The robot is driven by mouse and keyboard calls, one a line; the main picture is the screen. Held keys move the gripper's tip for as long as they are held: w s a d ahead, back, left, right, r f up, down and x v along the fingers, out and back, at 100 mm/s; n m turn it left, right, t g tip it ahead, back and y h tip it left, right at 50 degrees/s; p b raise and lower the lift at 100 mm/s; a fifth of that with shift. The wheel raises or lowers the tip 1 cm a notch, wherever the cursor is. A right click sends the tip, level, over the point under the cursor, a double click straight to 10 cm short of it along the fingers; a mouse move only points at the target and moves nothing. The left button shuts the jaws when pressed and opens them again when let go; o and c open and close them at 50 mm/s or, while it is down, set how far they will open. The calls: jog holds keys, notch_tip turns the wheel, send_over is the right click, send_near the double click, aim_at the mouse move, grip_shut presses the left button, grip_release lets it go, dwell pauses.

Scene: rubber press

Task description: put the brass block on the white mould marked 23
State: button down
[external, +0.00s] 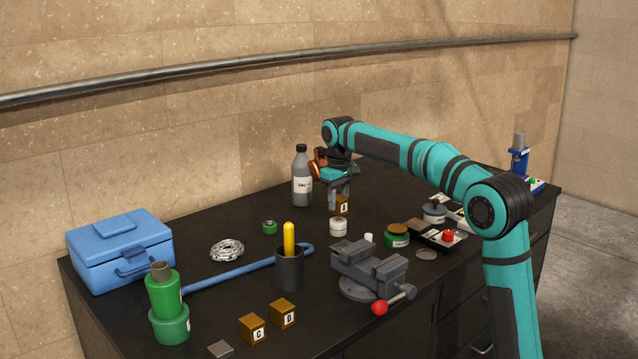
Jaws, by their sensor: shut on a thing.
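My gripper (340,192) points down over the far middle of the table. It is shut on a brass block (341,207) with a pale label, whose letter is too small to read surely. A small round white pot (338,227), which may be the white mould, stands just below the held block. Any number on it is not legible, and I cannot tell whether the block touches it. Two more brass blocks, marked C (252,329) and D (282,314), sit at the table's front.
A grey bottle (302,180) stands close left of my gripper. A grey vise (368,268) and a green jar (397,236) are nearer the front. A black cup (289,268), a blue bar (235,275) and a blue toolbox (122,252) lie to the left.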

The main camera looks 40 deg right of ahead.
aim_at(338, 197)
jog(key=shift+f, duration=1.05)
jog(key=c, duration=0.9)
grip_release()
jog(key=shift+f, duration=0.15)
notch_tip(338, 197, up, 12)
jog(key=shift+f, duration=0.25)
jog(key=shift+r, duration=0.4)
